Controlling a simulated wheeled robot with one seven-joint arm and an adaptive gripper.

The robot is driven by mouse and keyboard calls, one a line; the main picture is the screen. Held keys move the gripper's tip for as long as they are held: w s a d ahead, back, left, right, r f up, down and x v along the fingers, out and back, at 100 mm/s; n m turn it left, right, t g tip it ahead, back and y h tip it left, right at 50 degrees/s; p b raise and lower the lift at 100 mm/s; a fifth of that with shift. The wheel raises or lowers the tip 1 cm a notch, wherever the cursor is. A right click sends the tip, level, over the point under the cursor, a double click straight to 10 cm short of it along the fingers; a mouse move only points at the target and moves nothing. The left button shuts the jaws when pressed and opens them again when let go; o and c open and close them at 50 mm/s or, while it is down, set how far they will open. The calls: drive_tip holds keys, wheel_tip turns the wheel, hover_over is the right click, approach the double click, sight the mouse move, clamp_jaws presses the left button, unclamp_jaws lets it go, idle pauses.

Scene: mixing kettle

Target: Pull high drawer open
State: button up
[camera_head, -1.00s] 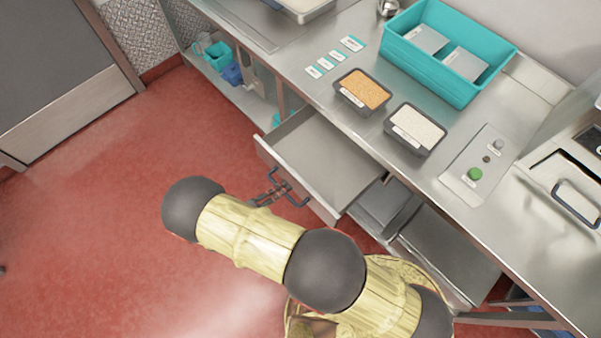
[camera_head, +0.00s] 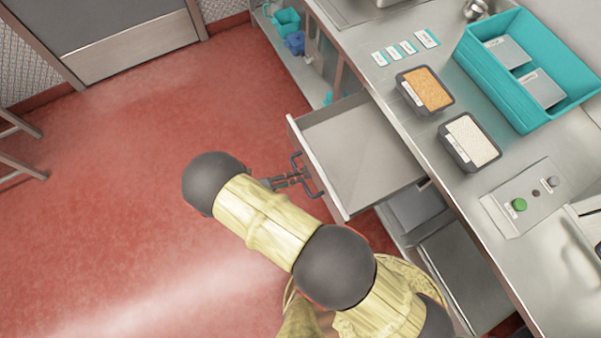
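The high drawer (camera_head: 352,152) is a grey metal drawer under the counter. It stands pulled well out, with its empty inside showing. Its dark bar handle (camera_head: 318,190) is on the front panel, facing left. My gripper (camera_head: 297,179) is at the handle, with its dark fingers overlapping the bar. The fingers are too small to tell whether they are closed on it. My arm comes up from the bottom of the view and hides part of the floor below the drawer.
Lower drawers or boxes (camera_head: 462,270) show below and right of the open drawer. On the counter are an orange-filled tray (camera_head: 427,90), a white-filled tray (camera_head: 470,141), a teal bin (camera_head: 490,72) and a green-button panel (camera_head: 523,203). The red floor (camera_head: 110,190) at left is clear.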

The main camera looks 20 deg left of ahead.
drive_tip(key=shift+o, duration=1)
drive_tip(key=shift+r, duration=0.1)
